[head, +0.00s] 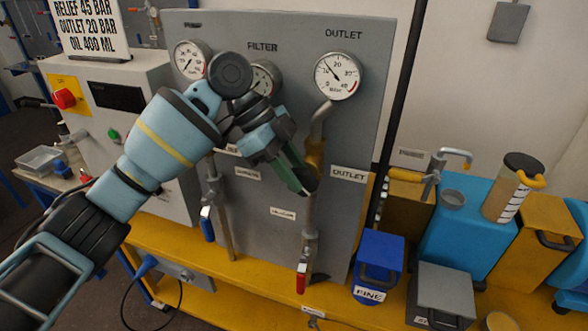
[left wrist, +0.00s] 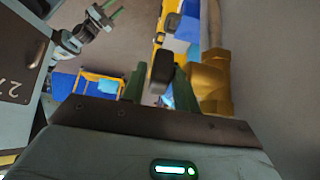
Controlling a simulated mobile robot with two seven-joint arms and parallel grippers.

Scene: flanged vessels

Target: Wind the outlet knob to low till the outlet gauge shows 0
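The outlet gauge (head: 337,76) is at the panel's upper right in the head view; its needle points up and left, short of 20, not at 0. Below it, the outlet pipe (head: 317,122) runs down to a brass valve body (head: 314,153), which also shows in the left wrist view (left wrist: 211,82). The outlet knob (left wrist: 161,72) is dark and sits between the fingertips of my left gripper (left wrist: 160,84), with no clear gap on either side. In the head view my left gripper (head: 303,182) partly hides the knob. My right gripper (left wrist: 108,14) shows its fingers apart, empty.
The filter gauge (head: 263,78) is partly behind my left arm. A red-handled valve (head: 301,278) hangs lower on the outlet pipe. A blue FINE bin (head: 378,262), a grey box (head: 442,292) and a measuring jug (head: 512,188) stand to the right.

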